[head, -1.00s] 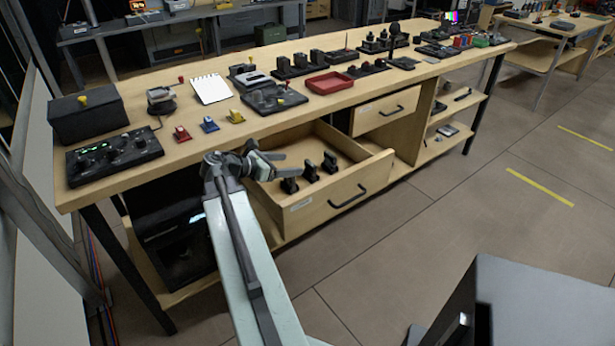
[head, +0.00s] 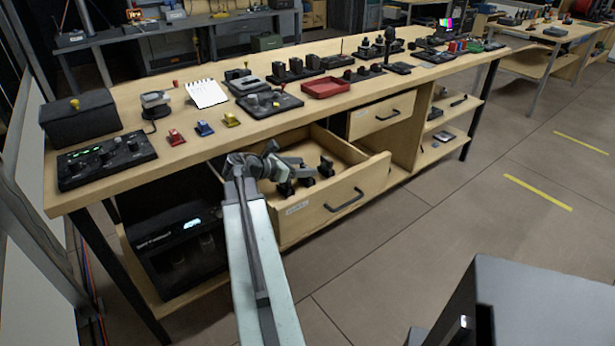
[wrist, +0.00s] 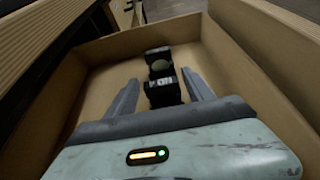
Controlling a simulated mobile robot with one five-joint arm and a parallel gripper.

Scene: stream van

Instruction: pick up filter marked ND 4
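The open drawer (head: 330,208) holds a short row of small black filters. A near one (head: 286,189) and a far one (head: 326,167) show in the head view, with my gripper (head: 303,168) partly covering the row. In the wrist view, my gripper (wrist: 161,80) is open, with one finger on each side of a black filter (wrist: 163,94). That filter bears a pale label that seems to start with ND; I cannot read its number. Another black piece with a round grey face (wrist: 160,66) shows just beyond it. I cannot tell whether the fingers touch anything.
The drawer's wooden walls (wrist: 235,85) rise close around my gripper. The worktop (head: 270,125) above carries a control box (head: 105,160), coloured clips, a notepad (head: 207,93) and a red tray (head: 326,87). The floor (head: 480,230) at the right is clear.

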